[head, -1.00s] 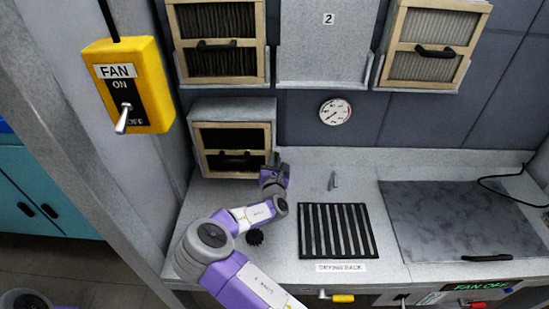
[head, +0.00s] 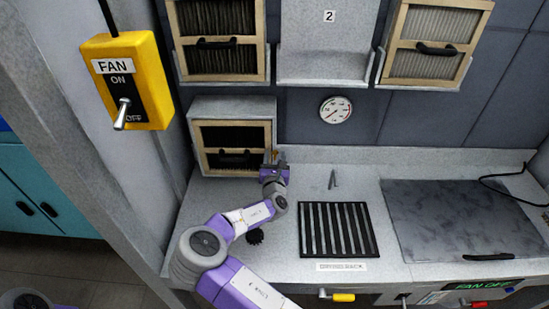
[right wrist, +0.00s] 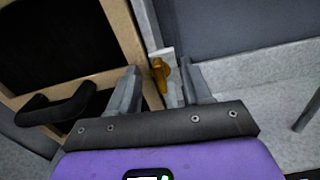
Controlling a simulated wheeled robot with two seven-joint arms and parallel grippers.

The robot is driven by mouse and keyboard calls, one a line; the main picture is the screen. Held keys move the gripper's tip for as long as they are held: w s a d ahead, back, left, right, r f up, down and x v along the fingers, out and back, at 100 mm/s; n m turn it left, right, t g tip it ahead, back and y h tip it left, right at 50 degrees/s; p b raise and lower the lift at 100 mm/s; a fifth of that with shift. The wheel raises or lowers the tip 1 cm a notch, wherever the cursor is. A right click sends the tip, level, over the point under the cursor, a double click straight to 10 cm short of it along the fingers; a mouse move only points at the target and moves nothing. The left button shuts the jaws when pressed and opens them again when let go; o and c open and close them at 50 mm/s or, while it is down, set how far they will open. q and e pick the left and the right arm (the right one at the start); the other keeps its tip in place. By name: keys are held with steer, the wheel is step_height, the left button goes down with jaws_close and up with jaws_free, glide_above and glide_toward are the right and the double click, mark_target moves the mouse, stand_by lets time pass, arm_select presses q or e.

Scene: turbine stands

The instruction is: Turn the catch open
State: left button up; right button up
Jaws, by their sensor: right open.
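The catch, a small brass-coloured piece (right wrist: 160,75), sits on a pale plate at the right edge of the wooden-framed filter (right wrist: 122,30) in the right wrist view. My right gripper (right wrist: 158,85) is open, with one finger on each side of the catch; I cannot tell whether either touches it. In the head view my right gripper (head: 273,160) is at the right front edge of the lower housing (head: 235,106), which holds the dark filter with a black handle (head: 234,156). Only part of my left arm shows at the lower left, without its gripper.
A slotted black rack (head: 338,230) lies on the bench (head: 390,270) right of my arm. A dark knob (head: 255,237) is close to my forearm. A small grey pin (head: 332,179) stands behind the rack. A yellow fan switch (head: 127,85) hangs at left.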

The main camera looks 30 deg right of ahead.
mark_target(275, 157)
steer(key=shift+v, duration=2.5)
